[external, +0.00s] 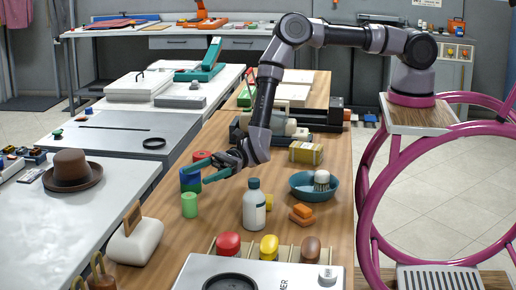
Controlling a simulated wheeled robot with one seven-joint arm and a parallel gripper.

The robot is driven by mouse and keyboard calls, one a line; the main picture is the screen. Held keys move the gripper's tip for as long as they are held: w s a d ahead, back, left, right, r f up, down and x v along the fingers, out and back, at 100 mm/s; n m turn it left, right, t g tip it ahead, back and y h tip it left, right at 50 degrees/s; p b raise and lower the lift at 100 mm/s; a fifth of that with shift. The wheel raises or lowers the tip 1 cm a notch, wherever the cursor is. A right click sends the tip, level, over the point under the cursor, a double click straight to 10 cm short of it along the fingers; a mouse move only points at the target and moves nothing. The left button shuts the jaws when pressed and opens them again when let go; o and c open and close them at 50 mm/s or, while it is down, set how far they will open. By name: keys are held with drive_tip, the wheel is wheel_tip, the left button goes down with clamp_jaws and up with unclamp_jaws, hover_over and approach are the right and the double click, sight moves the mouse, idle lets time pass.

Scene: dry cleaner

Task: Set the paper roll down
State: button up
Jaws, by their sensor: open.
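My gripper (196,173) is open, with two teal fingers pointing left and slightly down above the wooden table. A blue and green cylinder (190,185) stands upright right by the fingertips. Whether the fingers touch it is unclear. A red round item (202,156) shows just behind the upper finger, partly hidden. A small light green cylinder (190,205) stands upright in front of the blue and green one. I cannot tell for certain which of these is the paper roll.
A white bottle (254,208) stands right of the gripper on the wooden table (205,240). A teal bowl (298,187) holds a white item. A yellow package (306,152) lies behind. A white, wooden-handled object (136,240) stands front left, with a brown hat (72,170) beyond.

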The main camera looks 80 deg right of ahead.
wheel_tip(320, 180, up, 17)
drive_tip(key=s+d+n+g+y, duration=0.2)
drive_tip(key=s+n+g, duration=0.1)
drive_tip(key=n+g, duration=0.3)
drive_tip(key=s+d+r+n+g+h, duration=0.2)
drive_tip(key=s+d+r+n, duration=0.2)
drive_tip(key=r, duration=0.3)
drive_tip(key=s+d+r+n+g+h, duration=0.1)
drive_tip(key=s+d+r+n, duration=0.3)
drive_tip(key=r, duration=0.2)
drive_tip(key=s+d+r+n+t+h, duration=0.1)
drive_tip(key=s+d+r+h, duration=0.3)
drive_tip(key=s+d, duration=0.4)
drive_tip(key=s+d+r+n+t+h, duration=0.2)
drive_tip(key=s+d, duration=0.7)
drive_tip(key=d, duration=0.7)
drive_tip(key=s+d+r+n+t+h, duration=0.1)
drive_tip(key=s+d+r+t+h, duration=0.3)
drive_tip(key=s+d+h, duration=0.3)
drive_tip(key=s+d+r, duration=0.1)
drive_tip(key=d, duration=0.4)
drive_tip(key=shift+s+d+r+n, duration=0.2)
drive_tip(key=shift+d+r+n, duration=0.1)
drive_tip(key=shift+n, duration=0.1)
